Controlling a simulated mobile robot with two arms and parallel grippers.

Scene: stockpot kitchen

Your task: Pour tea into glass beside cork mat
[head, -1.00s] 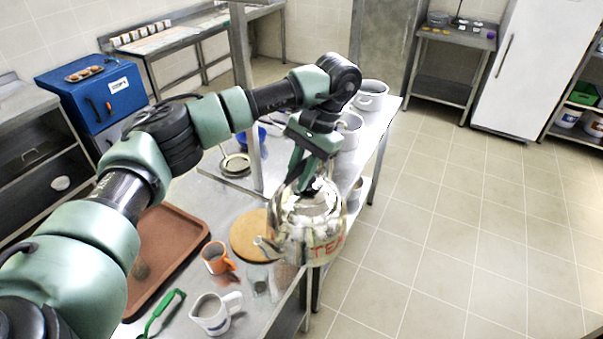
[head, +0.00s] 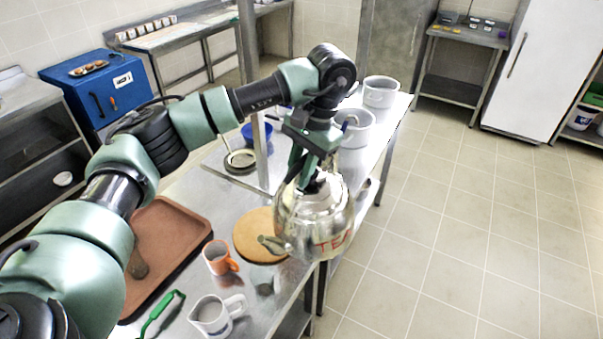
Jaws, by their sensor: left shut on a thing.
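A shiny metal teapot (head: 325,208) with red TEA lettering hangs in the air near the right edge of the steel table. My left gripper (head: 314,172) is shut on its top, where the handle is mostly hidden. The spout points left, over the edge of the round cork mat (head: 252,238). The pot looks roughly upright, and no tea stream shows. A faint clear shape, seemingly the glass (head: 267,287), stands on the table just in front of the mat, below the spout. Its contents cannot be told. My right gripper is out of view.
An orange mug (head: 218,258) stands left of the glass, and a white jug (head: 214,315) in front. A brown tray (head: 172,232) and green-handled tool (head: 160,314) lie further left. Pots (head: 355,126) stand behind the teapot. A table post (head: 261,150) rises behind the mat.

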